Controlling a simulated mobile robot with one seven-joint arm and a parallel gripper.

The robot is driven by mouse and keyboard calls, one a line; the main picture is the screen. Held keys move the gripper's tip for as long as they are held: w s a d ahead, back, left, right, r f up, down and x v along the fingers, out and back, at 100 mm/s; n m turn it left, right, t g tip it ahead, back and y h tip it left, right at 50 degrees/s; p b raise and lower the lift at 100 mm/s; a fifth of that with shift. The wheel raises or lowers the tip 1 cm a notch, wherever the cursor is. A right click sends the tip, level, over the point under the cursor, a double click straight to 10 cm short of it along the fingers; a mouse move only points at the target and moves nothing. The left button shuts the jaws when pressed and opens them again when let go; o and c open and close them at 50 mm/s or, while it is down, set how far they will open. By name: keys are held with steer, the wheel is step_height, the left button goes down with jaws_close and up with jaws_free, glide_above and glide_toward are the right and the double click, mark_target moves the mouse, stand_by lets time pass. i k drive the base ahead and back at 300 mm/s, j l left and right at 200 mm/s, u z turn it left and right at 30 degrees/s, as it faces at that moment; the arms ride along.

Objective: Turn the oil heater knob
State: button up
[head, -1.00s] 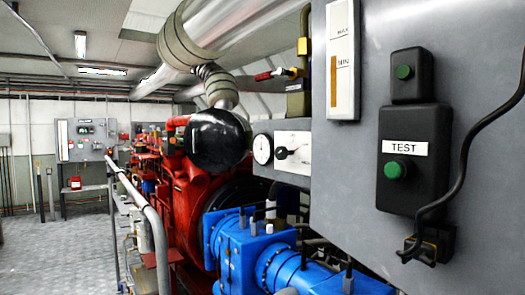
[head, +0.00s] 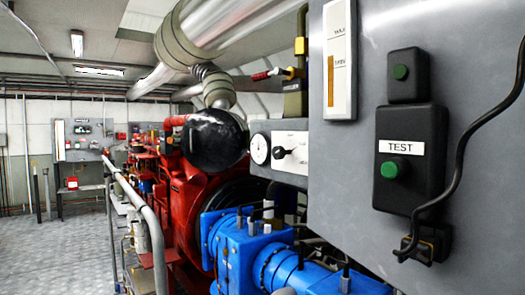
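A grey box with a white front plate (head: 292,167) stands at the centre of the head view, left of the large grey panel. The plate carries a round white dial (head: 260,149) and a black pointer knob (head: 280,153) with its pointer toward the right. This may be the oil heater knob, but I cannot read its label. My gripper is not in view.
The large grey panel (head: 350,190) on the right bears a black TEST box (head: 410,175) with a green button, and a black cable. A blue machine (head: 245,250) and red engine (head: 185,200) stand below and behind. A metal handrail (head: 150,215) borders the open floor (head: 60,250) at left.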

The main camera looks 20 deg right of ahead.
mark_target(278, 153)
steer(key=i+l+u, duration=0.25)
steer(key=i, duration=0.15)
steer(key=i+l+u, duration=0.25)
steer(key=i+l, duration=0.05)
steer(key=i, duration=0.1)
